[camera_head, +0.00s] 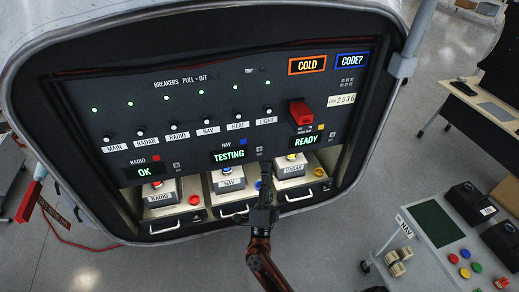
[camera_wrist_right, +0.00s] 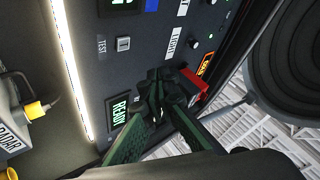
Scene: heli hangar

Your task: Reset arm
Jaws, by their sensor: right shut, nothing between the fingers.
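My right arm comes up from the bottom in the head view. Its dark gripper (camera_head: 266,172) is shut and empty, pointing up at the lower part of the black panel (camera_head: 215,85), between the TESTING display (camera_head: 229,155) and the READY display (camera_head: 306,141). In the right wrist view the gripper's fingers (camera_wrist_right: 160,88) come together in front of the panel, beside the READY display (camera_wrist_right: 119,107) and the red switch cover (camera_wrist_right: 195,80). I cannot tell whether the fingertips touch the panel. My left gripper is not in view.
Below the panel, drawers hold the RADIO (camera_head: 160,195), NAV (camera_head: 229,181) and RADAR (camera_head: 291,166) units. The OK display (camera_head: 145,172) is at left. A cart (camera_head: 435,225) with coloured buttons and black boxes stands at right. Open floor (camera_head: 335,245) lies between cart and bay.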

